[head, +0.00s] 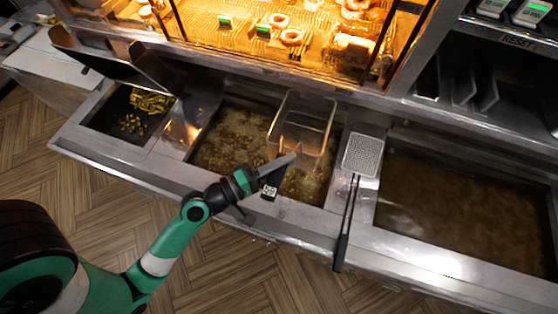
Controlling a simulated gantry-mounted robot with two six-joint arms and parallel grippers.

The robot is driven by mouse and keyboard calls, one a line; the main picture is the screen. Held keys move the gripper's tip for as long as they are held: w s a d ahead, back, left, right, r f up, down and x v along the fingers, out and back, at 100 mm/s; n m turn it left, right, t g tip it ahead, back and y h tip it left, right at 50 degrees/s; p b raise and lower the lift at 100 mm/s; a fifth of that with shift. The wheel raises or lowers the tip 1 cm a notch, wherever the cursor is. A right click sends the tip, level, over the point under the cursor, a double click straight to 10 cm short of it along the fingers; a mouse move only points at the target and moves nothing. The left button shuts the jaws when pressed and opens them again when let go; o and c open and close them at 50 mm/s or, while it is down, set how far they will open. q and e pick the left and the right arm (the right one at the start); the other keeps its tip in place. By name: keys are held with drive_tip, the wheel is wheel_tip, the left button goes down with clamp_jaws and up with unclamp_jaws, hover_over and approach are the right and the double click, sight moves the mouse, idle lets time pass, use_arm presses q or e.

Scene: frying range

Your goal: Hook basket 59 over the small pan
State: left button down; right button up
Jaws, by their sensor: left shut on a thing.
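A clear-walled wire basket (300,128) is over the middle oil pan (225,140), near its back right. Its grey handle (281,165) slants forward and left. A black tag (269,192) with white digits hangs at the handle's grip end; the digits look turned and are hard to read. My left gripper (252,182) is shut on the handle, at the pan's front edge. I cannot tell whether the basket touches the rim or the oil. The middle oil pan is smaller than the right oil pan (450,205). My right gripper is not in view.
A skimmer (362,155) with a black handle lies across the divider right of the middle pan. A lit food display (290,35) stands behind. The right pan's surface is clear.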

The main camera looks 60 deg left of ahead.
sight(299, 144)
use_arm(q)
drive_tip(key=w+a, duration=0.1)
drive_tip(key=w+a+f+b, duration=0.1)
drive_tip(key=w, duration=0.1)
drive_tip(key=w+a+b, duration=0.1)
drive_tip(key=shift+w+a+f, duration=0.15)
drive_tip(key=shift+w+f, duration=0.05)
drive_tip(key=shift+f, duration=0.1)
drive_tip(key=shift+f+b, duration=0.25)
drive_tip(key=shift+b, duration=0.15)
drive_tip(key=shift+f+b, duration=0.5)
drive_tip(key=shift+f, duration=0.1)
drive_tip(key=c, duration=0.6)
unclamp_jaws()
drive_tip(key=shift+f, duration=0.1)
drive_tip(key=shift+o, duration=0.2)
drive_tip(key=shift+s, duration=0.1)
